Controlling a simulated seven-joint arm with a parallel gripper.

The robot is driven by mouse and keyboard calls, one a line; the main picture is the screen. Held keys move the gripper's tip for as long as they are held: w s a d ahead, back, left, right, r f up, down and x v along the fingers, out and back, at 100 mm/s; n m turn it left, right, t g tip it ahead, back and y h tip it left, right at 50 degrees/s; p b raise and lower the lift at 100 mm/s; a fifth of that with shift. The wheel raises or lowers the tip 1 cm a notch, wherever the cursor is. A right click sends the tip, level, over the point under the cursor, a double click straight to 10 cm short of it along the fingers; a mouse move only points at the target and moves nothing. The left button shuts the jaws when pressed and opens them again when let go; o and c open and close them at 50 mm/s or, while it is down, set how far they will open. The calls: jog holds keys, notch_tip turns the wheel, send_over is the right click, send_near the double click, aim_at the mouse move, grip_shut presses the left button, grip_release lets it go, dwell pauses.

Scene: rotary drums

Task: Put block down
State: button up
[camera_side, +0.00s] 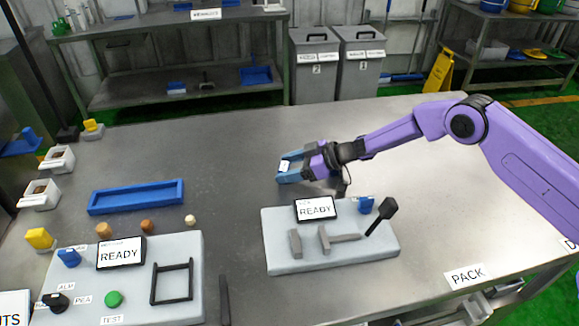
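My gripper (291,168) is at the middle of the steel table, reaching in from the right and pointing left, behind the right-hand grey panel. A blue piece with a small white patch (284,166) shows at its fingertips. It is too small to tell which part is finger and which is a block, or whether the fingers are closed on anything. I also cannot tell whether the blue piece touches the table.
The right-hand grey panel (280,258) has a READY screen (316,208) and a raised black lever (382,216). The table (225,145) is clear behind the gripper.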

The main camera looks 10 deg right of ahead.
jog(key=shift+r, duration=0.1)
jog(key=shift+r, duration=0.15)
jog(key=v, duration=1.2)
jog(key=s+d+r+m+t+h, duration=0.1)
jog(key=s+d+r+h, duration=0.25)
jog(key=s+r, duration=0.2)
jog(key=s+d+r+m+h, duration=0.1)
jog(key=s+d+r+h, duration=0.25)
jog(key=s, duration=0.35)
jog(key=s+d+g+h, duration=0.1)
jog(key=s+d+g, duration=0.1)
jog(key=s+d, duration=0.4)
jog(key=s+d+r+g+h, duration=0.1)
jog(key=s+d, duration=0.5)
jog(key=s, duration=0.8)
jog(key=s+d+r+n+g+h, duration=0.1)
jog(key=s+d+g+h, duration=0.1)
jog(key=s+d, duration=0.4)
jog(key=s, duration=0.4)
jog(key=shift+d+g, duration=0.25)
jog(key=shift+g, duration=0.15)
